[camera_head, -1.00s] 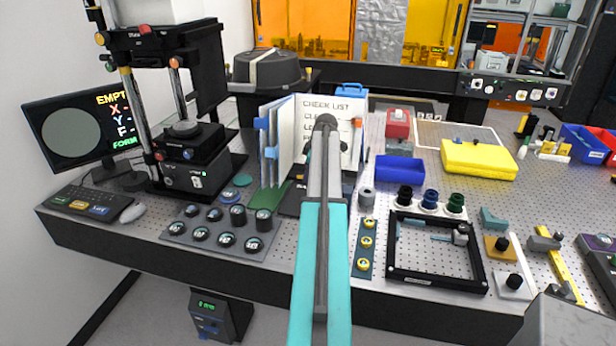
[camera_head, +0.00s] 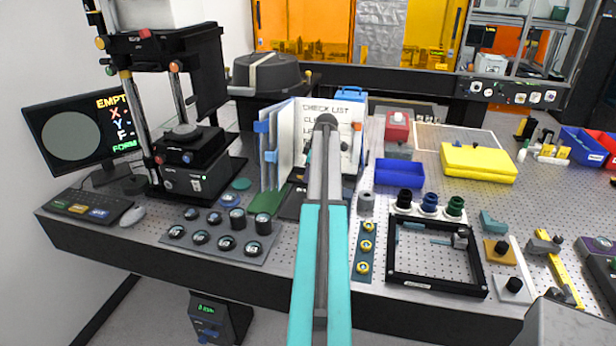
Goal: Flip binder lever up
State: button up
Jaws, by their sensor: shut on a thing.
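The binder (camera_head: 287,143) stands open on the bench, with white pages, blue tabs and a printed check list page (camera_head: 338,111) facing me. My arm rises from the bottom middle and crosses in front of the binder, covering part of the check list. It ends in view at a dark round joint over the page. My gripper does not show; it may be hidden behind my arm. I cannot make out the binder lever. A green piece (camera_head: 268,200) lies at the binder's lower left.
Left of the binder are a tray of round dark parts (camera_head: 222,238), the interferometer (camera_head: 184,157) and a monitor (camera_head: 72,124).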

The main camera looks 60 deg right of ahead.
jog(key=shift+w+d+r, duration=0.3)
jog(key=shift+d+r, duration=0.3)
dwell(0.7)
jog(key=o, duration=1.6)
jog(key=shift+o, duration=0.2)
jog(key=shift+s+r, duration=0.1)
jog(key=shift+s, duration=0.05)
jog(key=s+r+p, duration=0.2)
jog(key=s+r, duration=0.2)
jog(key=r, duration=0.1)
jog(key=shift+s+d+r, duration=0.2)
jog(key=shift+s+r, duration=0.05)
jog(key=shift+s, duration=0.1)
dwell(0.7)
